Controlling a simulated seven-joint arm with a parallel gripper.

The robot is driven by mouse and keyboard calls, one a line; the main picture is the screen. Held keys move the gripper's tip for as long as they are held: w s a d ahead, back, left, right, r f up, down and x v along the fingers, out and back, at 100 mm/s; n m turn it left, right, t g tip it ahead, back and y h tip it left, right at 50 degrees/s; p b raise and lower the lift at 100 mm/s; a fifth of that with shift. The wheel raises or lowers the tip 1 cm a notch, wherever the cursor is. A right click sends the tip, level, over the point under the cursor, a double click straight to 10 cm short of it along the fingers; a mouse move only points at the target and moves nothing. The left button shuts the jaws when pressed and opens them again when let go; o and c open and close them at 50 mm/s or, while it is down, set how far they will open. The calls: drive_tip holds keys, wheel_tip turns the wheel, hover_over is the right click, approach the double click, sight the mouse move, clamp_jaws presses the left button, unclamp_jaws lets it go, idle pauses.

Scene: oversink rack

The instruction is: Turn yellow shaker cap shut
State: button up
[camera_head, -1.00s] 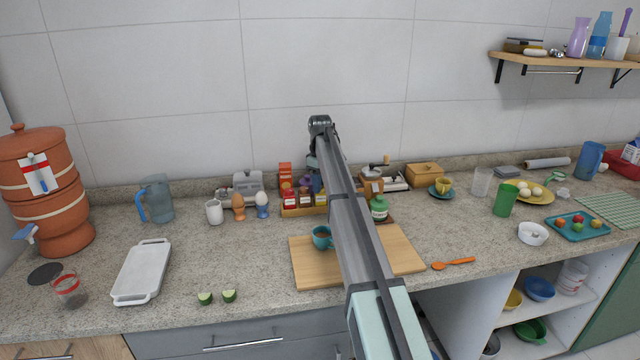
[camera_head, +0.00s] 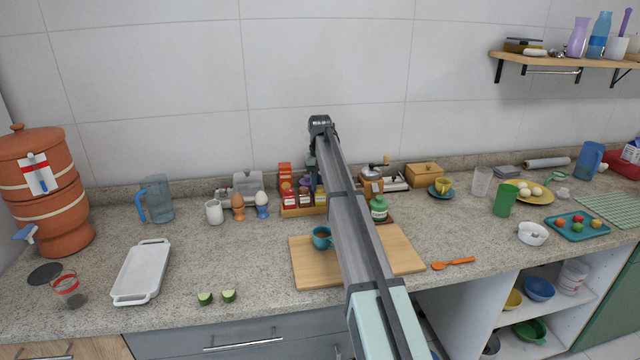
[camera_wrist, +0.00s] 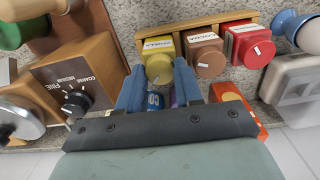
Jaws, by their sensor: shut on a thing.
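The yellow shaker (camera_wrist: 160,46) stands in a wooden rack (camera_wrist: 196,23), at the left of a row with a brown shaker (camera_wrist: 205,52) and a red shaker (camera_wrist: 250,45) in the wrist view. Its round yellow cap (camera_wrist: 158,70) faces the camera and bears a small pale mark. My gripper (camera_wrist: 159,72) has its two blue fingers on either side of this cap and is shut on it. In the head view the rack (camera_head: 301,212) shows left of my arm, and the gripper end is partly hidden.
A wooden coffee grinder (camera_wrist: 70,85) stands close on the left in the wrist view. An orange box (camera_wrist: 238,102) lies right of my fingers. Egg cups (camera_head: 262,211) stand left of the rack.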

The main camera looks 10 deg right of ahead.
drive_tip(key=shift+m, duration=1.6)
